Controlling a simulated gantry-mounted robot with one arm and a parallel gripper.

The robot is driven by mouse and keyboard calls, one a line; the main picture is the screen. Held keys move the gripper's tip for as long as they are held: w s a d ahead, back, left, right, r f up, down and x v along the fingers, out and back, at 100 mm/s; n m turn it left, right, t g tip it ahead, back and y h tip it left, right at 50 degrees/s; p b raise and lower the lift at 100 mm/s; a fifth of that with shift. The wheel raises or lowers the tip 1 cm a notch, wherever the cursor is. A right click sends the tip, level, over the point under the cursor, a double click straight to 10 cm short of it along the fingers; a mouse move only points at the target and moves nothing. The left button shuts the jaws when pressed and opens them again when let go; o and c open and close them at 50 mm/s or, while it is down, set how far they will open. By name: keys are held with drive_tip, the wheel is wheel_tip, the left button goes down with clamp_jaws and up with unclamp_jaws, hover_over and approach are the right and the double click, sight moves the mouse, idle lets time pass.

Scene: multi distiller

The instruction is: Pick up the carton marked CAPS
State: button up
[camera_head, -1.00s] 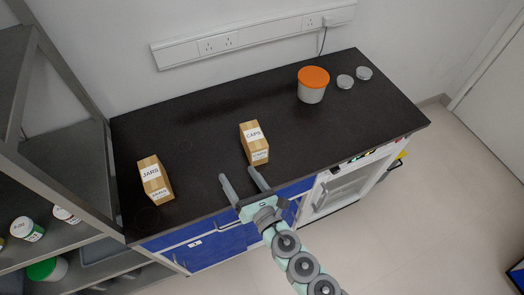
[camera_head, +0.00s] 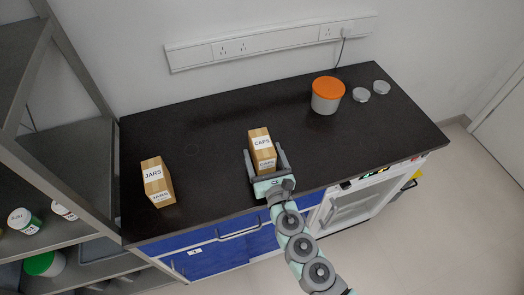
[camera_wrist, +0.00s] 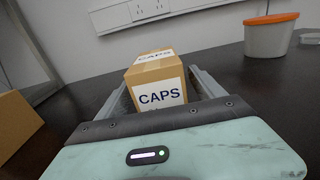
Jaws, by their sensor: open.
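The carton marked CAPS (camera_head: 262,146) is a brown box with white labels, standing on the black counter near its front edge. My gripper (camera_head: 265,158) is open, with one finger on each side of the carton. In the wrist view the CAPS label (camera_wrist: 160,96) faces me, and the carton (camera_wrist: 156,70) stands between the two grey fingers. Whether the fingers touch its sides I cannot tell. The lower part of the carton is hidden behind the gripper body.
A carton marked JARS (camera_head: 157,183) stands to the left on the black counter (camera_head: 210,130). A metal shelf stands at the left.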

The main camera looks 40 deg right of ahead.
drive_tip(key=shift+x, duration=1)
drive_tip(key=shift+s, duration=0.1)
drive_tip(key=c, duration=1.6)
drive_tip(key=shift+r, duration=0.1)
